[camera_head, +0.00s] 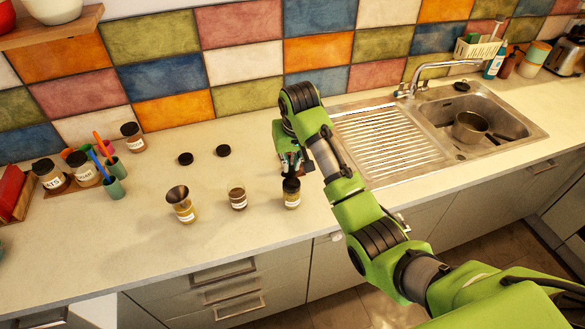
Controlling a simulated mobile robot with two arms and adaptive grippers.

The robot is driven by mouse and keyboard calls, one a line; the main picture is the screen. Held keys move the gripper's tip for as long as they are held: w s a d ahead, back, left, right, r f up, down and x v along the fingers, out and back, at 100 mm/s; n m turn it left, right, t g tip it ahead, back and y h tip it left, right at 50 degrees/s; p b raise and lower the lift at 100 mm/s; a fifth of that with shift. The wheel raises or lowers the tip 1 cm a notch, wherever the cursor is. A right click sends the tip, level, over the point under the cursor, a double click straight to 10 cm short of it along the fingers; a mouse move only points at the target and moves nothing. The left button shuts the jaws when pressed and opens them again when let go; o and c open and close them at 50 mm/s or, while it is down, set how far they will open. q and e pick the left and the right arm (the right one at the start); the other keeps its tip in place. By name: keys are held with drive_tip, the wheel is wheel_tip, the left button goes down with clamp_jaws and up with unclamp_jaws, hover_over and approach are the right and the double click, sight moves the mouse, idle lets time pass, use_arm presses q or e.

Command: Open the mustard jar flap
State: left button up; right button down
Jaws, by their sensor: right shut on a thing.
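Three small jars stand in a row on the counter. The rightmost jar (292,200) has a dark lid (291,185) on it and a pale label. My right gripper (291,174) comes down over this jar from above and is shut on its dark lid. The middle jar (238,200) is without a lid. The left jar (184,211) has a brownish, funnel-like top (177,193). The labels are too small to read, so I cannot tell by text which is mustard. My left gripper is not in view.
Two loose dark lids (185,158) (222,151) lie behind the jars. Cups with utensils (116,188) and lidded jars (50,176) stand at the left. A sink (490,128) with a drainer (392,145) is at the right. The counter's front strip is clear.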

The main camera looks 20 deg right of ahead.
sight(290, 176)
drive_tip(key=shift+w+g+b, duration=0.3)
drive_tip(key=shift+w+g, duration=0.5)
drive_tip(key=shift+g, duration=0.6)
drive_tip(key=shift+w+f+g, duration=0.1)
drive_tip(key=shift+f+g, duration=0.05)
drive_tip(key=shift+g, duration=0.15)
drive_tip(key=c, duration=2)
unclamp_jaws()
drive_tip(key=shift+c, duration=0.2)
drive_tip(key=shift+w+d, duration=0.1)
drive_tip(key=shift+w, duration=0.05)
drive_tip(key=shift+r, duration=0.2)
drive_tip(key=shift+r, duration=0.3)
wheel_tip(290, 176, up, 11)
drive_tip(key=shift+w, duration=0.2)
